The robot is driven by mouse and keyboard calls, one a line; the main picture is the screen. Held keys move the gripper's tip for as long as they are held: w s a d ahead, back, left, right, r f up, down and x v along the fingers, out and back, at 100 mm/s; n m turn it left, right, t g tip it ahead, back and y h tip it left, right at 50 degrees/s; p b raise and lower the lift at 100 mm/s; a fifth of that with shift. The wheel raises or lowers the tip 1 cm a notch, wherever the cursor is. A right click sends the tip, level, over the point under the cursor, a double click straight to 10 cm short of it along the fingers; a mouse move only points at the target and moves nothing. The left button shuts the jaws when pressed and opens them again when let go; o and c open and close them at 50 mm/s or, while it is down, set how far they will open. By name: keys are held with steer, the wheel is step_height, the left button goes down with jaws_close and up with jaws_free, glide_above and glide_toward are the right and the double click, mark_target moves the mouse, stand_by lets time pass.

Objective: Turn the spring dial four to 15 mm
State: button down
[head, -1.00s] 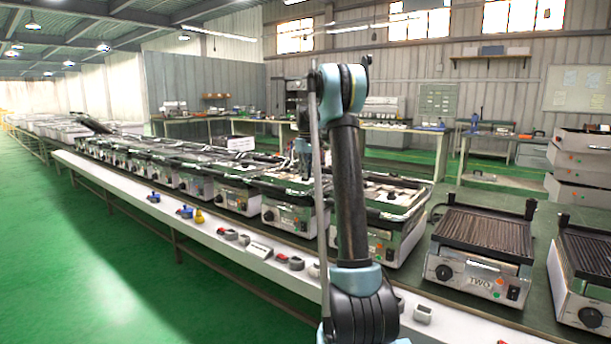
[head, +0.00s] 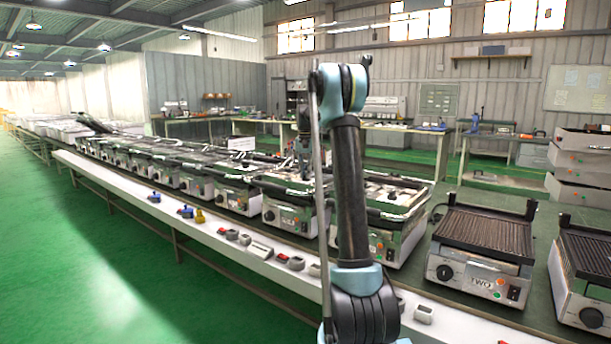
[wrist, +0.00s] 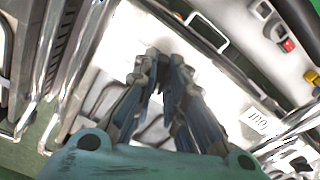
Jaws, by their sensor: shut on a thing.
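My gripper (head: 303,168) is at the end of the arm, pointing down over the open top of one of the grill units (head: 290,216) in the row. In the wrist view the two ribbed fingers (wrist: 160,60) come together at the tips. They are shut on a small part that I take to be spring dial four, mostly hidden by the fingertips. A pale plate (wrist: 105,75) lies behind them.
Bright metal rails (wrist: 60,70) run beside the fingers. A white ledge (head: 250,245) with small coloured parts runs along the front of the units. A ribbed grill marked TWO (head: 480,245) stands to the right. The green floor (head: 100,270) at the left is clear.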

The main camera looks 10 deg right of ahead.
steer(key=shift+w+a+m, duration=0.1)
steer(key=shift+w+m, duration=0.05)
steer(key=shift+m, duration=1.95)
steer(key=c, duration=1.6)
jaws_free()
steer(key=shift+c, duration=0.2)
steer(key=shift+r, duration=0.1)
step_height(320, 180, up, 12)
steer(key=shift+f, duration=0.2)
